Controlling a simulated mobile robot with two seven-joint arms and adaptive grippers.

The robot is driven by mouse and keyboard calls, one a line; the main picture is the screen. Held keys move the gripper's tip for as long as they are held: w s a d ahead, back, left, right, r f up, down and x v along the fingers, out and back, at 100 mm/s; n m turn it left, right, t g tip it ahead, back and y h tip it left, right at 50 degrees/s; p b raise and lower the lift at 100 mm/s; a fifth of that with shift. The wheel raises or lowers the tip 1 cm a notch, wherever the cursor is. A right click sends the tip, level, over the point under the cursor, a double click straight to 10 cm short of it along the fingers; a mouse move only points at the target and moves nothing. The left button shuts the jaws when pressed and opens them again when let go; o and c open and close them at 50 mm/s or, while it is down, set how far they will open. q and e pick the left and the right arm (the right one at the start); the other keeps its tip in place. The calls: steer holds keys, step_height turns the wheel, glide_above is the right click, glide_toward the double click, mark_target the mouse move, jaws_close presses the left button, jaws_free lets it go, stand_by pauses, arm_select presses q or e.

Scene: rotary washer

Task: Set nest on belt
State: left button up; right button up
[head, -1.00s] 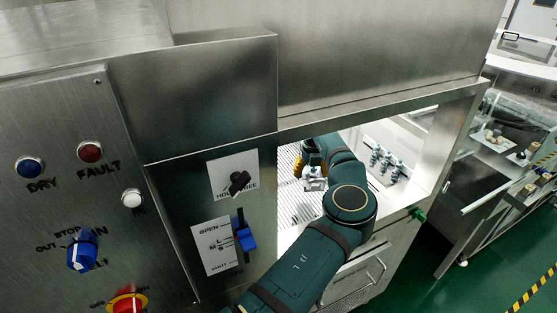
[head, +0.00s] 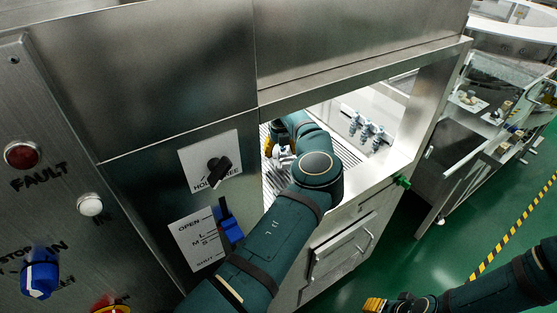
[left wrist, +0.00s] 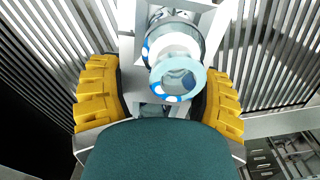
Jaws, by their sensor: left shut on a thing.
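My left gripper (left wrist: 160,78) reaches into the washer opening with its two yellow fingers on either side of a pale metal nest (left wrist: 128,50). It is shut on the nest, which carries a clear and grey cylinder with a blue and white ring (left wrist: 172,72). In the head view the left gripper (head: 270,147) and the small pale nest (head: 284,160) show inside the opening, partly behind my arm. The slatted belt (left wrist: 275,45) lies beneath; I cannot tell whether the nest touches it. My right gripper (head: 376,304) is at the bottom edge, cut off.
Several blue and silver nozzles (head: 370,132) stand on the far inner wall. A panel with a blue lever (head: 230,228) and a black knob (head: 219,168) is at left.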

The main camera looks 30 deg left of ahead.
arm_select(q)
steer(key=shift+f, duration=1.95)
steer(key=shift+f+b, duration=0.15)
steer(key=shift+b, duration=0.25)
steer(key=o, duration=1.3)
